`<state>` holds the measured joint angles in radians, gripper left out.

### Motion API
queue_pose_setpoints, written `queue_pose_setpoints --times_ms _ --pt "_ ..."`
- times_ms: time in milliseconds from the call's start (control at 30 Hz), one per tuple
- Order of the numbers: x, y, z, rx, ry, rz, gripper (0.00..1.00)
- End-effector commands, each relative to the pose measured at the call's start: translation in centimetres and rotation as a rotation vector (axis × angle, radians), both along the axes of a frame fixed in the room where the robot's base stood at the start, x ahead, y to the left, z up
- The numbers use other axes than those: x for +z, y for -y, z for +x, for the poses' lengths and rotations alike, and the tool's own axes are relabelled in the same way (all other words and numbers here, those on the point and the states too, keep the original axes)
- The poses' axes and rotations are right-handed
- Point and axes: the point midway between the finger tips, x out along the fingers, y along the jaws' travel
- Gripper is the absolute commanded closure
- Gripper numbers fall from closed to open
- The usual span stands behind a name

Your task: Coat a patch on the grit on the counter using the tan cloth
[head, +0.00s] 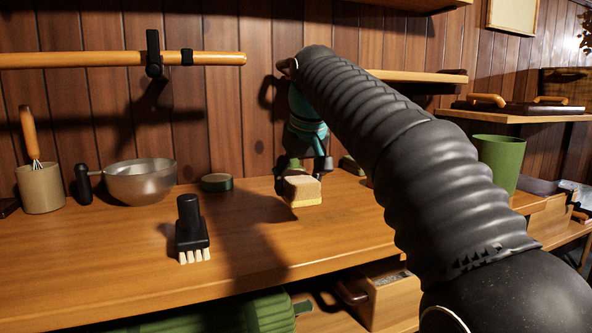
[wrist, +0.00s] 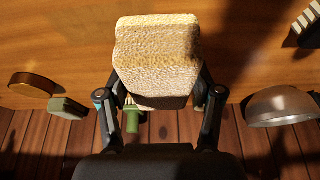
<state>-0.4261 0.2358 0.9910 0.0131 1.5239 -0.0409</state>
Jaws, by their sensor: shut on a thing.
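The tan cloth (head: 303,189) looks like a thick, rough-textured block with a yellowish lower edge. My gripper (head: 305,170) points down and is shut on it from both sides. The cloth also shows in the wrist view (wrist: 157,62), held between the two black fingers.
A black brush (head: 191,232) stands on the counter front left of the cloth. A metal bowl (head: 142,182), a round green tin (head: 216,182) and a tan cup with a whisk (head: 41,190) stand behind. A green cup (head: 499,160) is right. The front left counter is clear.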

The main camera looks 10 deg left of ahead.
Motion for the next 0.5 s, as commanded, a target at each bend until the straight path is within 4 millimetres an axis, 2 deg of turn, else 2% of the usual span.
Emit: queue_pose_setpoints --times_ms 233,500 --pt "2.1 0.4 0.3 -0.008 0.002 0.001 0.62" --pt "2.5 0.5 0.2 -0.009 0.0 0.0 0.62"
